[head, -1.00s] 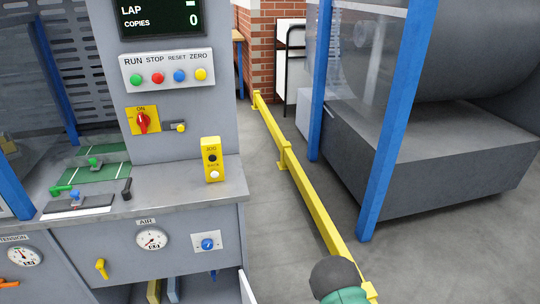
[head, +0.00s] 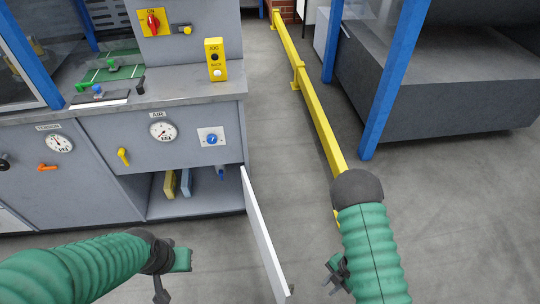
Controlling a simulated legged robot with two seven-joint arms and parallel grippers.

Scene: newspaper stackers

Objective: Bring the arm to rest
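My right arm comes up from the bottom right in a green ribbed sleeve with a dark elbow cap. My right gripper (head: 335,275) hangs beside that sleeve, over the grey floor. It is small and dark, partly hidden by the sleeve, and its opening is unclear. My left arm comes in from the lower left in a green sleeve. My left gripper (head: 172,276) is at its end, in front of the open cabinet. I cannot tell whether it is open. I see nothing held in either gripper.
The grey machine console (head: 195,96) stands at the left with a yellow jog box (head: 215,60) on its ledge. A white cabinet door (head: 262,235) juts open toward me. A yellow rail (head: 318,112) runs along the floor. A blue post (head: 394,85) stands at the right.

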